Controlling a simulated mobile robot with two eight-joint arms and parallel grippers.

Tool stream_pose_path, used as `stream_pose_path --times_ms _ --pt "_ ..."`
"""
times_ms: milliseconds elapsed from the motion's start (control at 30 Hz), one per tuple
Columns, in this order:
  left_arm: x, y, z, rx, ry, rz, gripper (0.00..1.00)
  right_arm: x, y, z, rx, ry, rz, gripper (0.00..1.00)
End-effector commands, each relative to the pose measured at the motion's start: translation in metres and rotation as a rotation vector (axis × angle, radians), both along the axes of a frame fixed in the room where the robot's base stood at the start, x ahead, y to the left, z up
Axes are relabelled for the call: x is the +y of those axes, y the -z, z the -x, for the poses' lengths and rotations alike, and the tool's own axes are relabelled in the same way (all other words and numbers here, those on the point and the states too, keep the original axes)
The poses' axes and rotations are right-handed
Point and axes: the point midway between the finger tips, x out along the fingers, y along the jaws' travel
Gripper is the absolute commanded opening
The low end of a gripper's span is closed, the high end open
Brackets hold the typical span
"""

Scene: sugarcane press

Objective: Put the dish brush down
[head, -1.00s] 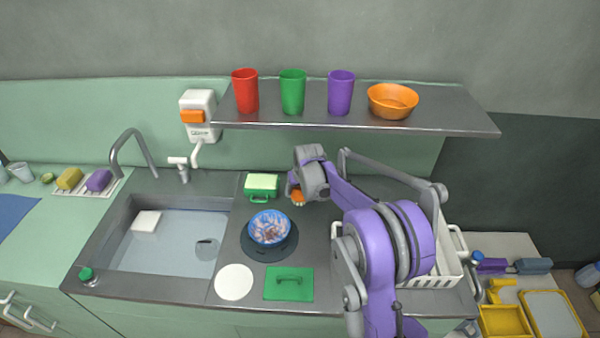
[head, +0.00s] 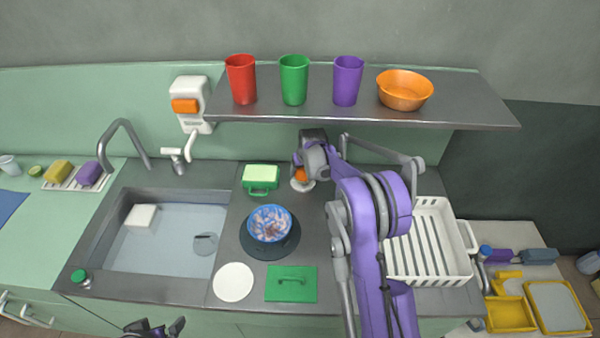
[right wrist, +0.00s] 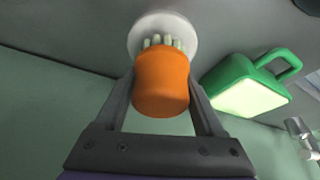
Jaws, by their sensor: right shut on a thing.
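My right gripper (right wrist: 160,95) is shut on the orange dish brush (right wrist: 162,78), with one finger on each side. Pale bristles (right wrist: 162,42) point away from the gripper, toward a small round white dish (right wrist: 180,22). I cannot tell whether the bristles touch it. In the head view the brush (head: 300,174) is partly hidden by my gripper, just above the white dish (head: 302,186) at the back of the grey counter. My left gripper (head: 160,328) barely shows at the bottom edge; its jaw state is unclear.
A green box with a pale top (head: 260,176) stands just left of the brush. A blue patterned bowl (head: 270,223) is in front. A white dish rack (head: 462,266) stands right. A shelf (head: 450,112) with cups hangs above. The sink (head: 120,205) is left.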

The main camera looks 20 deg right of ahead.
Motion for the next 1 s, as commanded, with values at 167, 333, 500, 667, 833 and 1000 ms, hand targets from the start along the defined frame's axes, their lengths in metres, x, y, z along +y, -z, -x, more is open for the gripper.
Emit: stream_pose_path --times_ms 167,333,500,667,833,1000 --pt "0.000 0.002 0.001 0.001 0.000 0.000 0.96 -0.005 0.011 -0.001 0.000 0.000 0.000 0.26" --pt "0.000 0.002 0.001 0.001 0.000 0.000 0.96 -0.005 0.010 -0.001 0.000 0.000 0.000 0.26" --pt "0.000 0.004 0.002 0.004 0.000 0.000 0.96 -0.005 0.014 -0.001 0.000 0.000 0.000 0.80" --pt "0.000 0.004 0.002 0.004 0.000 0.000 0.96 -0.005 0.013 -0.001 0.000 0.000 0.000 1.00" --pt "0.000 0.004 0.002 0.003 0.000 0.000 0.96 -0.005 0.013 -0.001 0.000 0.000 0.000 1.00" --pt "0.000 0.002 0.001 0.002 0.000 0.000 0.96 -0.004 0.000 0.003 0.000 0.000 0.001 1.00"
